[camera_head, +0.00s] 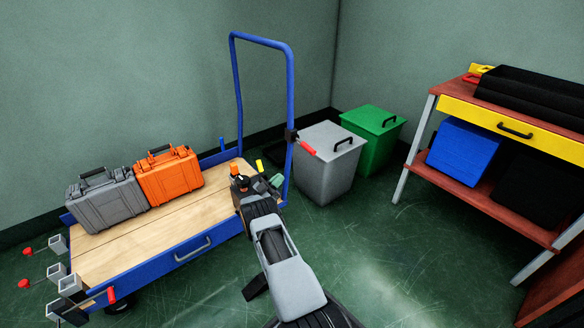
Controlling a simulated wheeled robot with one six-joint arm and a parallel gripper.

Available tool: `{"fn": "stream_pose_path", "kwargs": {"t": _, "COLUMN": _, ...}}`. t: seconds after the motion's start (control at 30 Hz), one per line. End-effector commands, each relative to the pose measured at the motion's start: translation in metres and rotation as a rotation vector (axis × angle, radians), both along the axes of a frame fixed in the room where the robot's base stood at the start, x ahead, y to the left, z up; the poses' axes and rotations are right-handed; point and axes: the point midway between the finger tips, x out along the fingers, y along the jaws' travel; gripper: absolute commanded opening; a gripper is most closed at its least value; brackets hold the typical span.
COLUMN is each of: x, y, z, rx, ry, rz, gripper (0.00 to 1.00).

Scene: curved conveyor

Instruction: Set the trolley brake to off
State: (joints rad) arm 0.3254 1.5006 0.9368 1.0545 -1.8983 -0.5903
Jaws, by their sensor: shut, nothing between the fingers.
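The trolley (148,262) has a blue frame, a wooden deck and a tall blue push handle (262,40) at its right end. A small red-tipped lever (307,148) on a black mount sits on the handle's right upright, pointing right and slightly down; it looks like the brake lever. No on or off marking is legible. My gripper (263,180) is shut and empty over the deck's right end, left of and below the lever, apart from it. Small yellow and green pieces show beside its fingers; I cannot tell what they belong to.
A grey case (105,200) and an orange case (169,178) stand on the deck. A grey bin (325,170) and green bin (375,140) stand behind the handle. A red workbench (480,190) is at right. Red-tipped parts stick out at the trolley's left end. Floor at centre right is clear.

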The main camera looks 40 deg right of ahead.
Motion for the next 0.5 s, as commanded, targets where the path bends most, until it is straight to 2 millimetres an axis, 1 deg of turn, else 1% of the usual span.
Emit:
{"fn": "stream_pose_path", "kwargs": {"t": 0.17, "x": -0.006, "y": -0.02, "z": 0.011, "rx": -0.007, "ry": -0.002, "rz": -0.012, "gripper": 0.0}}
{"fn": "stream_pose_path", "kwargs": {"t": 0.5, "x": -0.014, "y": -0.073, "z": 0.046, "rx": -0.006, "ry": -0.003, "rz": -0.011, "gripper": 0.0}}
